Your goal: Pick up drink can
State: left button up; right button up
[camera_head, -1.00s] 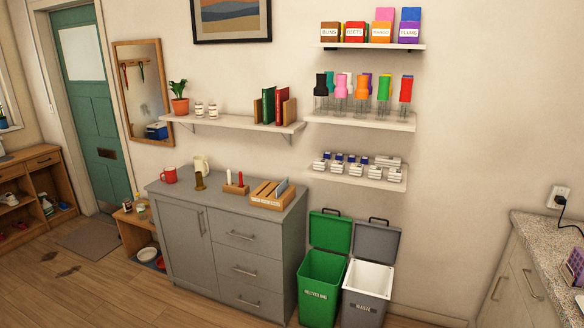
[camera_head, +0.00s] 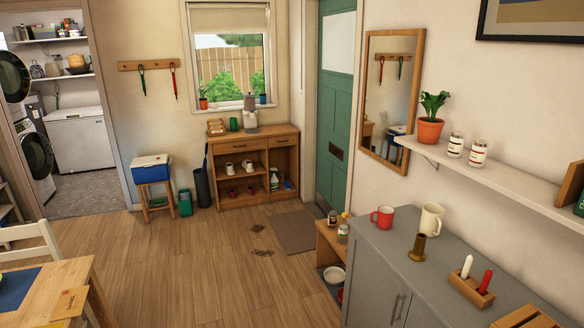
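I cannot make out a drink can for certain in this view. A small green cylinder (camera_head: 234,124) stands on the wooden cabinet (camera_head: 284,143) under the window; it is too small to tell if it is a can or a cup. Neither of my grippers is in view.
A red mug (camera_head: 383,217), a cream jug (camera_head: 431,219) and a candle holder (camera_head: 471,288) stand on the grey cabinet (camera_head: 366,275). A blue cooler (camera_head: 151,169) sits on a stool. A table (camera_head: 80,272) and chair are at lower left.

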aim_at(332, 215)
jog(key=i+j+u, duration=0.35)
jog(key=i, duration=0.65)
jog(key=i+l+u, duration=0.15)
jog(key=i+u, duration=0.2)
jog(key=i, duration=0.65)
jog(key=i+z, duration=0.2)
jog(key=i, duration=0.4)
jog(key=i+z, duration=0.15)
jog(key=i, duration=0.45)
jog(key=i+z, duration=0.2)
jog(key=i, duration=0.35)
jog(key=i+j+z, duration=0.2)
jog(key=i, duration=0.4)
jog(key=i+z, duration=0.4)
jog(key=i+j+z, duration=0.15)
jog(key=i+z, duration=0.2)
jog(key=i+j+z, duration=0.25)
jog(key=i+z, duration=0.15)
